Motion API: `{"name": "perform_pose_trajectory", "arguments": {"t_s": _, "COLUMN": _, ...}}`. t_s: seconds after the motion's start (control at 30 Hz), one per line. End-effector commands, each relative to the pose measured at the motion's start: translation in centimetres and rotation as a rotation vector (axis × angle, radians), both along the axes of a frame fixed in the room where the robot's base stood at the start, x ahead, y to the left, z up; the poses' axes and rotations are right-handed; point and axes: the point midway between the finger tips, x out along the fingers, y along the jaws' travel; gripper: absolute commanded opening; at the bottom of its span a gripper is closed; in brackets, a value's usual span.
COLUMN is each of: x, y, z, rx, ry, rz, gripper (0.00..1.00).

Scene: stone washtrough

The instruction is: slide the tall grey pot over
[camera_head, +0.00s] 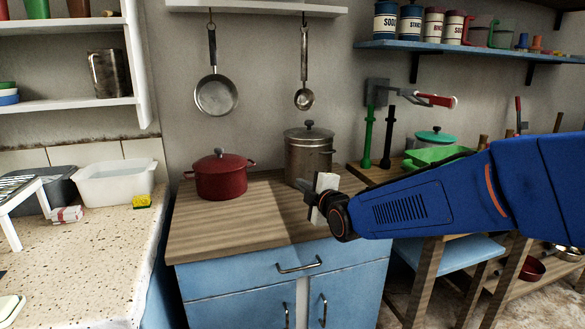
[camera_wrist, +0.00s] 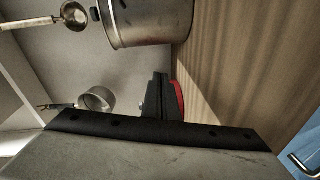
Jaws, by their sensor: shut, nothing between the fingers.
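The tall grey pot (camera_head: 308,158) is a lidded metal pot with a dark knob. It stands upright at the back right of the wooden counter top (camera_head: 235,222). My gripper (camera_head: 309,197) is shut and empty, low over the counter in front of the pot, pointing left. In the head view my gripper hides a little of the pot's lower right.
A red lidded pot (camera_head: 221,178) stands on the counter left of the grey pot, with bare wood between them. A pan (camera_head: 215,95) and a ladle (camera_head: 304,98) hang on the wall behind. A lower wooden table with green items (camera_head: 437,156) is on the right.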

Motion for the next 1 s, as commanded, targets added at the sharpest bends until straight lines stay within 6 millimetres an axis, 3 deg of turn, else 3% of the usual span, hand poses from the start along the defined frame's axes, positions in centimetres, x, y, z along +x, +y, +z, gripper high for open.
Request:
{"name": "perform_pose_trajectory", "arguments": {"t_s": 0.2, "x": 2.7, "y": 2.3, "z": 0.3, "rx": -0.131, "ry": -0.146, "rz": 0.001, "gripper": 0.0}}
{"name": "perform_pose_trajectory", "arguments": {"t_s": 0.57, "x": 5.2, "y": 3.3, "z": 0.4, "rx": -0.163, "ry": -0.18, "rz": -0.005, "gripper": 0.0}}
{"name": "perform_pose_trajectory", "arguments": {"t_s": 1.0, "x": 12.1, "y": 5.3, "z": 0.4, "rx": -0.161, "ry": -0.178, "rz": -0.005, "gripper": 0.0}}
